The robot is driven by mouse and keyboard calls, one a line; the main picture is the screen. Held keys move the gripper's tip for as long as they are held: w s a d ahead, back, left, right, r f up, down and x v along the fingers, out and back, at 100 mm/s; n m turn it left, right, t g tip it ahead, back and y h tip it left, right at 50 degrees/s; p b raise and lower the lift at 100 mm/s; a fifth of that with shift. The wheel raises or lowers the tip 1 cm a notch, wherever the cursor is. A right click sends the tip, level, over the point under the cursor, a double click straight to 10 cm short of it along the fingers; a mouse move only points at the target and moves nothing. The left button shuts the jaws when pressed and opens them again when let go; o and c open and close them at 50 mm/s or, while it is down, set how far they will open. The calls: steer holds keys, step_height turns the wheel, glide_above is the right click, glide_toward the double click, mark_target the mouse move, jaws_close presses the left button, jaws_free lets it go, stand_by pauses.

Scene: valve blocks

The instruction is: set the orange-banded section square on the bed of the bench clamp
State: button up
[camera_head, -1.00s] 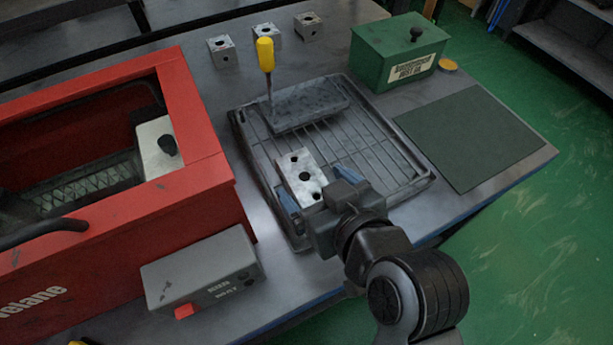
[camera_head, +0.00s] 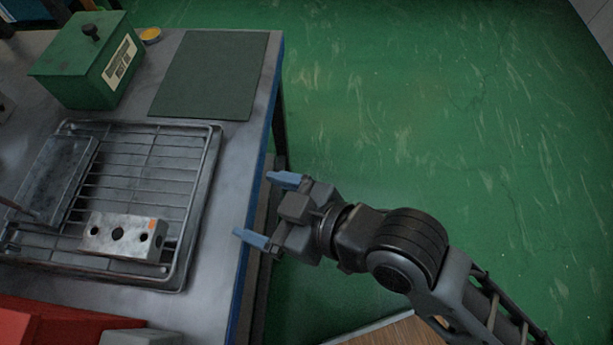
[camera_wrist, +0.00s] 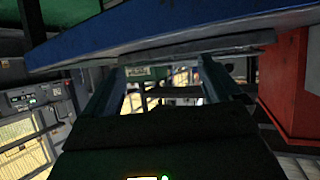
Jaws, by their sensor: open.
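A grey metal block (camera_head: 118,236) with several dark holes and a small orange mark at its right end lies on the wire rack of the tray in the head view. I take it as the orange-banded section. My gripper (camera_head: 255,205) is open and empty, just off the bench's right edge, with its blue fingers pointing left and apart from the block. In the wrist view its fingers (camera_wrist: 160,85) stand apart below the bench's blue edge, with nothing between them. I cannot make out the bench clamp in either current view.
The wire-rack tray (camera_head: 205,180) also holds a dark slab (camera_head: 62,180). A green box (camera_head: 88,62) and a dark green mat (camera_head: 212,75) are at the back of the bench. Red housing (camera_head: 50,325) shows at lower left. Open green floor (camera_head: 430,130) lies to the right.

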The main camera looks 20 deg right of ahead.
steer(key=s+d+m+t+h, duration=0.2)
steer(key=s+d+m+h, duration=0.1)
steer(key=s+d, duration=0.55)
steer(key=s+d+m+t+h, duration=0.35)
steer(key=s+d, duration=0.25)
steer(key=d, duration=0.5)
steer(key=s+d+r+m+h, duration=0.1)
steer(key=s+r+m+h, duration=0.1)
steer(key=s+r, duration=0.4)
steer(key=shift+s+m, duration=0.45)
steer(key=shift+s, duration=0.05)
steer(key=shift+d+r+t, duration=0.1)
steer(key=shift+t, duration=0.15)
